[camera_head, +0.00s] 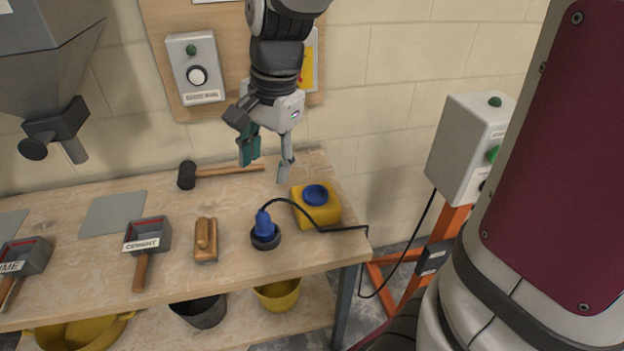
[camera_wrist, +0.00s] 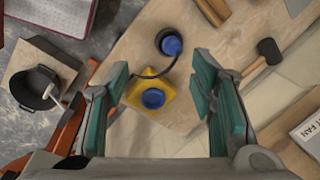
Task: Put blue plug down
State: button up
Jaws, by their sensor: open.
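The blue plug (camera_head: 265,225) stands upright in a round dark holder (camera_head: 266,241) on the wooden bench. Its black cable runs right over the bench edge. The plug also shows in the wrist view (camera_wrist: 172,45). My gripper (camera_head: 268,170) is open and empty, above the back of the bench, behind and higher than the plug. In the wrist view its teal finger pads (camera_wrist: 160,112) are wide apart, with nothing between them touching the pads.
A yellow block with a blue round socket (camera_head: 324,206) sits right of the plug. A mallet (camera_head: 225,172) lies at the back. A wooden float (camera_head: 205,240) and a cement scoop (camera_head: 148,236) lie left. A grey switch box (camera_head: 470,148) stands on an orange frame at right.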

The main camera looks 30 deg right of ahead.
jog(key=s+r+n+t+h, duration=0.1)
jog(key=s+r+n+t, duration=0.2)
jog(key=s+n, duration=1)
jog(key=shift+s+d+r, duration=0.45)
jog(key=shift+s+r, duration=0.75)
jog(key=shift+s, duration=0.35)
